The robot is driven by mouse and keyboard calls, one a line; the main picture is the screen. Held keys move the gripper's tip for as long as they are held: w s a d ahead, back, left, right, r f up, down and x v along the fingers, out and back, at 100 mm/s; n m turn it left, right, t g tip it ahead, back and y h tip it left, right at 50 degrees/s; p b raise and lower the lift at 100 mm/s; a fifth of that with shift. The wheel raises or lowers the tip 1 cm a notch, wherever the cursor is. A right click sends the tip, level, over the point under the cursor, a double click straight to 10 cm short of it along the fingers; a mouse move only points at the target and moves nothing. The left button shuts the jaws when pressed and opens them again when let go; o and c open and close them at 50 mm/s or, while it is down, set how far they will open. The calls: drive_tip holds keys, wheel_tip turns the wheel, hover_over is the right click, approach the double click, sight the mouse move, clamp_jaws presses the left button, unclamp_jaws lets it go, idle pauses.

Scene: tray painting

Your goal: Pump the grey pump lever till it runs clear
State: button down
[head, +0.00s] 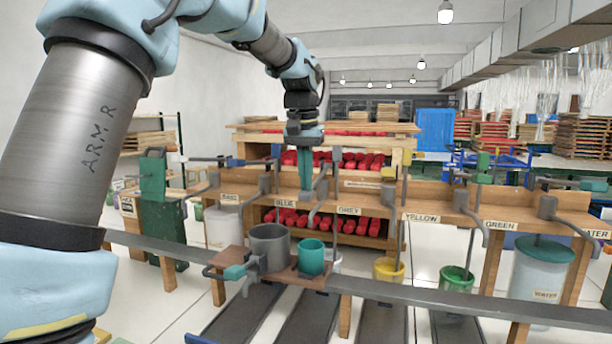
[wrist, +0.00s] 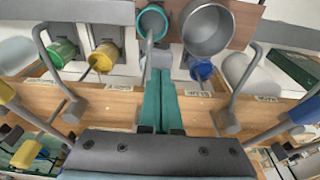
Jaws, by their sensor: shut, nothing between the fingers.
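My gripper (head: 305,188) hangs over the wooden pump bench, its teal fingers shut and empty, pointing down beside the GREY station. In the wrist view the shut fingers (wrist: 160,75) end near a grey spout (wrist: 150,48) that reaches over a teal cup (wrist: 152,22). What appears to be the grey pump lever (head: 337,154) stands just right of my gripper; I cannot tell whether they touch. The GREY label (head: 349,211) is on the bench front. The teal cup (head: 311,258) stands in front of the bench. Whether liquid flows from the spout is not clear.
A grey pot (head: 269,246) stands beside the cup on a brown carriage board (head: 228,260) at the rail (head: 420,299). A yellow bucket (head: 389,271) and a green bucket (head: 457,280) stand below other spouts. Neighbouring levers and spouts crowd the bench on both sides.

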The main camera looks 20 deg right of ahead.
drive_tip(key=shift+f+b, duration=0.3)
drive_tip(key=shift+f, duration=0.5)
wheel_tip(320, 180, up, 11)
drive_tip(key=p, duration=1)
